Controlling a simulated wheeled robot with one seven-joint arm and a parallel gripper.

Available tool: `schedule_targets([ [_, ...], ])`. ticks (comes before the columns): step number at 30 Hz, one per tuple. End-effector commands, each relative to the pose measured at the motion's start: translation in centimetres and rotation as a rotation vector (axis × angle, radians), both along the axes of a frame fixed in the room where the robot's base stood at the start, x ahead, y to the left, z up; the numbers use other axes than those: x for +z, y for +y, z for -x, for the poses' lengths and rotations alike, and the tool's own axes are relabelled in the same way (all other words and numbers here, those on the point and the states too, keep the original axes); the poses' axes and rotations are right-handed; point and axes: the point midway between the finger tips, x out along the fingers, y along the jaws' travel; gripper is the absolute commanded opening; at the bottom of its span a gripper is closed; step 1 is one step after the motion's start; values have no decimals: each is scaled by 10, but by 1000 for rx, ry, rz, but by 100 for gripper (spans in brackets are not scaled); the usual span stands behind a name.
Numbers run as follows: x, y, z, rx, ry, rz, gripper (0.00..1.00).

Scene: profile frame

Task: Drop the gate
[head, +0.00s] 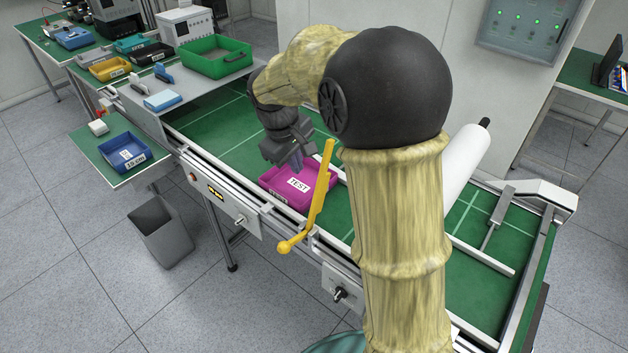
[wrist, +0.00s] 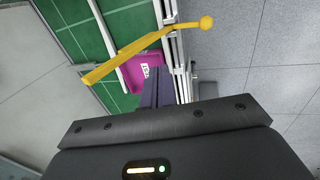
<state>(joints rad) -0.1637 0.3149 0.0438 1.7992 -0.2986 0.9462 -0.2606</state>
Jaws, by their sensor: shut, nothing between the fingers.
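The gate is a yellow bar (head: 320,195) with a ball knob at its lower end, mounted at the front rail of the green conveyor. In the head view it stands raised and slightly tilted, its long flat end up. The yellow gate also shows across the upper part of the wrist view (wrist: 135,48), beyond the fingers. My gripper (head: 296,168) is shut and empty, above the magenta tray and left of the gate's upper part. Its closed fingers show in the wrist view (wrist: 165,72). I see no clear contact between gripper and gate.
The magenta tray labelled TEST (head: 290,190) sits on the conveyor (head: 225,133) below my gripper. A white roller (head: 466,160) stands to the right, partly behind my arm. A blue tray (head: 125,152) is on a side shelf, and a grey bin (head: 160,235) stands on the floor.

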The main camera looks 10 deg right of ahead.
Motion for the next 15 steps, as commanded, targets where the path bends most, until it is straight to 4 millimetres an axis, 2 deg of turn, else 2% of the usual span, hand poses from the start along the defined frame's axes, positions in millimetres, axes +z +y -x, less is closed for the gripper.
schedule_targets([
  [8,-11,-3,-1,-2,2,0,0],
  [15,-46,-10,-6,-3,4,0,0],
])
